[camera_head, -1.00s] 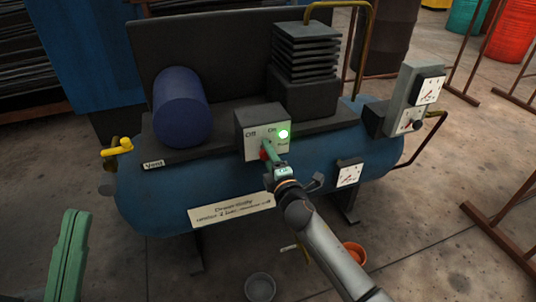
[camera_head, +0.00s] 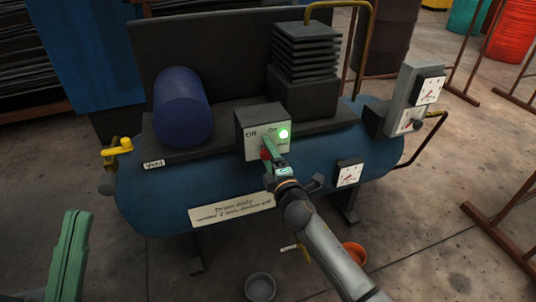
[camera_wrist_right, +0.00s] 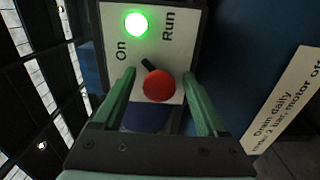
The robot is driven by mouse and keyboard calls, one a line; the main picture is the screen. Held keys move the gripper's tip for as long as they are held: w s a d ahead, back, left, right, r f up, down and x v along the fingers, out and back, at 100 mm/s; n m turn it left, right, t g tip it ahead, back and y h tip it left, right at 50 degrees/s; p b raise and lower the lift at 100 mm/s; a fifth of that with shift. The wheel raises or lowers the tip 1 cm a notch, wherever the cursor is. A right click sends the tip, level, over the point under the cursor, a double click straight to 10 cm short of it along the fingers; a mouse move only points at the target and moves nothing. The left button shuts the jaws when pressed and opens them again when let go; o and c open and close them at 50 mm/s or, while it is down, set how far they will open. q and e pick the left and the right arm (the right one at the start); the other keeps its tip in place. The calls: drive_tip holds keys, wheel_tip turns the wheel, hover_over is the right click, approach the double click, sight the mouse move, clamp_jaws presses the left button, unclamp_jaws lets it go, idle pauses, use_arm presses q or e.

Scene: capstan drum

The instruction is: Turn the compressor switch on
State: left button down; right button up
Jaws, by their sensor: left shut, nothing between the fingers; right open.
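The compressor switch box (camera_head: 248,122) is a grey box on the blue tank (camera_head: 215,190), with Off, On and Run lettering. Its green Run lamp (camera_head: 284,134) is lit; it also glows in the right wrist view (camera_wrist_right: 138,24). The red switch knob (camera_wrist_right: 159,87) has a black lever tip that leans towards the word On. My right gripper (camera_head: 268,150) is at the box face. In the wrist view its green fingers (camera_wrist_right: 158,74) are open, one on each side of the knob, with gaps visible. My left gripper (camera_head: 70,255) is shut and empty at the lower left, away from the compressor.
A dark blue cylinder (camera_head: 182,108) and a black finned block (camera_head: 306,65) stand on top of the tank. A yellow valve (camera_head: 118,147) sits at its left, gauges (camera_head: 348,174) at the right. Small grey (camera_head: 260,287) and orange (camera_head: 354,254) pots stand on the floor.

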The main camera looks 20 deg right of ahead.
use_arm(q)
wheel_tip(320, 180, up, 2)
drive_tip(key=shift+a+r+p, duration=0.1)
drive_tip(key=shift+r+p, duration=0.05)
drive_tip(key=shift+p, duration=0.95)
use_arm(e)
drive_tip(key=s, duration=1.2)
drive_tip(key=shift+s+d, duration=0.2)
drive_tip(key=shift+s, duration=0.1)
use_arm(q)
drive_tip(key=shift+m, duration=0.3)
